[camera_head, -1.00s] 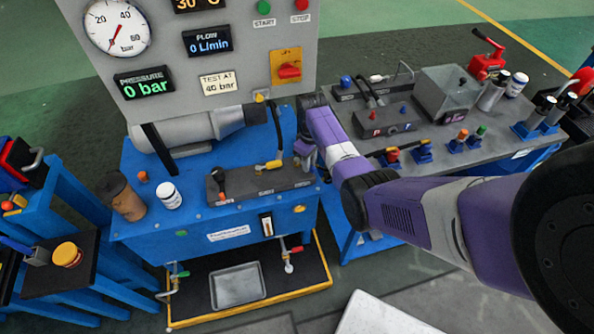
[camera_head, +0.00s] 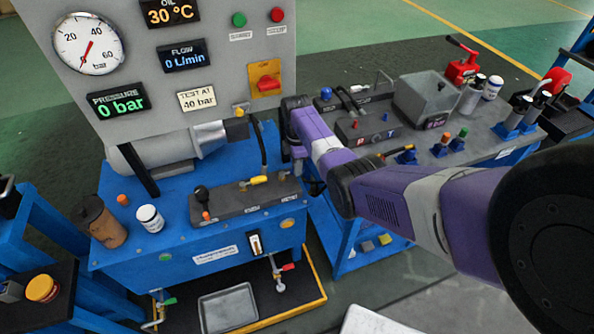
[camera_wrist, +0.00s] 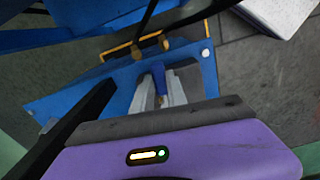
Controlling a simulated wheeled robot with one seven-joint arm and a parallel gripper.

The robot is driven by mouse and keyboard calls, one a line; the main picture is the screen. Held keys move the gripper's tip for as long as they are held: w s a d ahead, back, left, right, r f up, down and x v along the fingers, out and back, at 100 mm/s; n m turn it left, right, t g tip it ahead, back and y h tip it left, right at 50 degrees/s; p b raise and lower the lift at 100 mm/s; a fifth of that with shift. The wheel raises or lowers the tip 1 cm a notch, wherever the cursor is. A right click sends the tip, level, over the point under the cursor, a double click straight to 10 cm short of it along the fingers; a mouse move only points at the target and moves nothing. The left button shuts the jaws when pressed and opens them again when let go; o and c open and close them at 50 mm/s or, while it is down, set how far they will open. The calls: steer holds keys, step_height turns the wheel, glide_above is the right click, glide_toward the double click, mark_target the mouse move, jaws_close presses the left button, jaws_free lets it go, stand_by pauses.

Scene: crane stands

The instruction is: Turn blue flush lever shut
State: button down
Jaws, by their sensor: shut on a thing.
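In the wrist view my gripper (camera_wrist: 158,92) has its two grey fingers closed around a narrow blue piece (camera_wrist: 158,72), which looks like the blue flush lever. Most of the lever is covered by the fingers, so its angle cannot be read. In the head view my purple arm reaches to the right end of the blue test bench (camera_head: 160,250). There the wrist and arm hide the fingers and the lever.
A grey panel (camera_head: 210,75) with gauge and displays stands over the bench. A metal tray (camera_head: 228,308) sits low in front.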

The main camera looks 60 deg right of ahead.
steer(key=shift+w+d+n, duration=0.2)
steer(key=shift+w+n, duration=0.05)
steer(key=shift+n, duration=0.35)
steer(key=c, duration=1.3)
jaws_free()
steer(key=shift+r, duration=3.9)
